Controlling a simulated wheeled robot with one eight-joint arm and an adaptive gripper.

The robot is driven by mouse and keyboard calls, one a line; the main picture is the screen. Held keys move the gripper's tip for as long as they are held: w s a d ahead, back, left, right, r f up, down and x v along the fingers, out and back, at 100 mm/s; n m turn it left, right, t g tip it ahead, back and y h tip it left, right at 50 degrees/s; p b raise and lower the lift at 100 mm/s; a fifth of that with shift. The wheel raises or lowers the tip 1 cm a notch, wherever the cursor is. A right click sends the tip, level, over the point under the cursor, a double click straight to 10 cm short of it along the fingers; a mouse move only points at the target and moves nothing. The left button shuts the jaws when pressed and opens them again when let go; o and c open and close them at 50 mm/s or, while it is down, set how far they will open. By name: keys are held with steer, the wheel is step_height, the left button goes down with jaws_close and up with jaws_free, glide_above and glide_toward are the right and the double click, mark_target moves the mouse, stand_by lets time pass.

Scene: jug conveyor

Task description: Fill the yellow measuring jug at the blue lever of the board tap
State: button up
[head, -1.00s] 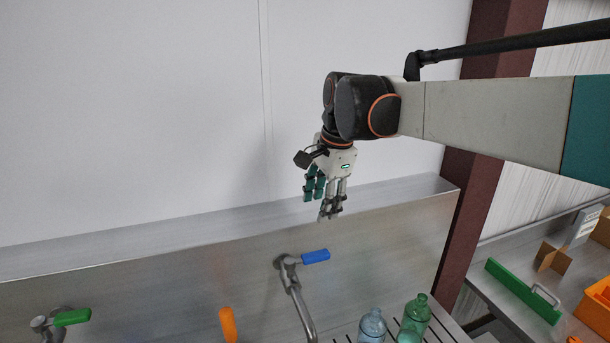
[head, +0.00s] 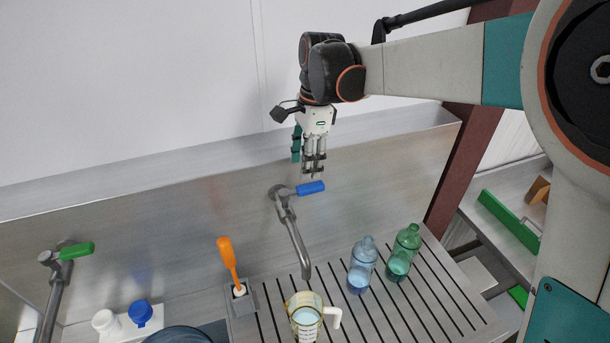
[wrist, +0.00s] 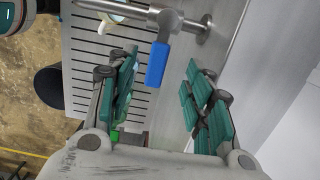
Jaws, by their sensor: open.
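The yellow measuring jug (head: 291,312), with a white handle, stands on the slotted drain board under the end of the tap spout (head: 296,245). I cannot make out a stream of water. The blue lever (head: 311,188) sticks out to the right from the top of that tap. My gripper (head: 310,170) is open and empty, fingers down, just above the lever in the head view. In the wrist view the blue lever (wrist: 157,64) shows between the spread fingers of my gripper (wrist: 160,85), apart from them.
A blue bottle (head: 363,265) and a green bottle (head: 404,252) stand right of the jug on the drain board (head: 440,300). An orange-handled brush (head: 227,255) stands in a holder at left. A green-lever tap (head: 75,251) is farther left. The metal splashback (head: 160,215) rises behind.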

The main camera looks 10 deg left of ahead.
mark_target(302, 188)
steer(key=shift+s+a+f+p, duration=0.1)
steer(key=shift+a+f+p, duration=0.1)
steer(key=shift+f, duration=1.6)
steer(key=shift+s+a+f+p, duration=0.1)
steer(key=shift+a+f+p, duration=0.1)
steer(key=shift+f, duration=1.55)
jaws_close()
